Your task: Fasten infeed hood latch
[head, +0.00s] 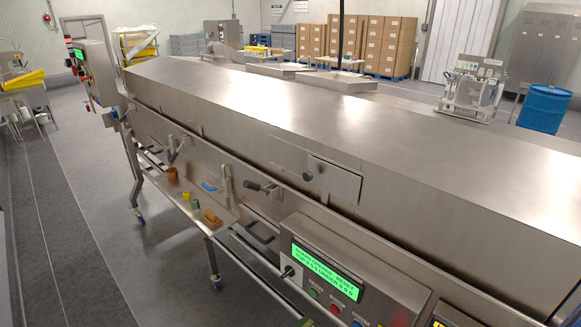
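The long stainless hood (330,115) of the tunnel runs from the far left to the near right and looks closed along its front edge. A small front panel (335,181) has a dark round knob (308,176). Below the hood's edge a lever with a dark grip (262,187) sticks out from the front. Further left are an upright metal handle (226,182) and another bent handle (176,148). I cannot tell which of these is the infeed hood latch, or whether it is fastened. Neither of my grippers shows in the head view.
A control box with a green display (322,272) juts out at the lower front. A shelf (205,232) holds small coloured items, including a brown cup (172,174). Another panel (92,65) stands at the far left end. The grey floor at left is clear.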

